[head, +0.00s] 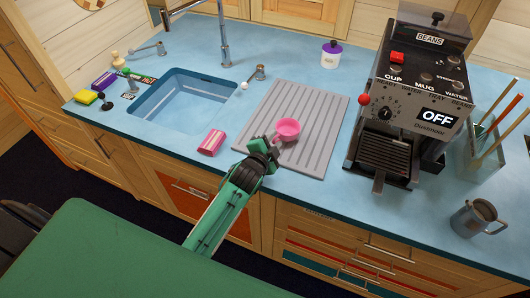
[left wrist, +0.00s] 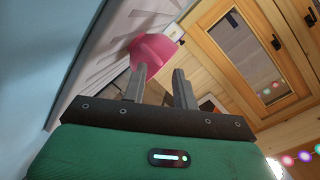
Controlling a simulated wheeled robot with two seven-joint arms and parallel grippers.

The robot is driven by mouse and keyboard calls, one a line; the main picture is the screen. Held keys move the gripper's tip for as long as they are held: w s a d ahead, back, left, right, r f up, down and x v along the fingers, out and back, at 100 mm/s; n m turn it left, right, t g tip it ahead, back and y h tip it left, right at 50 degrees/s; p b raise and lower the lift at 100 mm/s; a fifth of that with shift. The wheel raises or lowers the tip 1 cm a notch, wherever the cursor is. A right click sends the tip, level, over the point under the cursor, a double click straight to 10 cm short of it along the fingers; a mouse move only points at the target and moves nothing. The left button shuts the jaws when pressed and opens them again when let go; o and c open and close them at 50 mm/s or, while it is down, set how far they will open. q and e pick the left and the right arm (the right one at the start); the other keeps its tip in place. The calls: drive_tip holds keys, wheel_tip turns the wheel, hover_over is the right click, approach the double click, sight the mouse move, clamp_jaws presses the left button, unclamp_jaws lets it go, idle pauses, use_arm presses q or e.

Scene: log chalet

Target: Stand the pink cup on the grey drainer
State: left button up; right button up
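The pink cup (head: 288,130) is on the grey drainer (head: 318,125), near its left front part, and looks upright in the head view. My left gripper (head: 272,144) is just in front and to the left of the cup. In the left wrist view the pink cup (left wrist: 153,54) shows beyond the fingertips, and the two fingers of the left gripper (left wrist: 158,80) stand apart with nothing visible between them. Whether a fingertip touches the cup I cannot tell. My right gripper is in neither view.
A coffee machine (head: 408,110) stands right of the drainer. A metal mug (head: 474,218) is at the right front.

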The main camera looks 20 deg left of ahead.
use_arm(q)
drive_tip(key=b+v, duration=0.2)
drive_tip(key=v, duration=0.8)
drive_tip(key=shift+s+r, duration=0.15)
drive_tip(key=shift+s, duration=0.2)
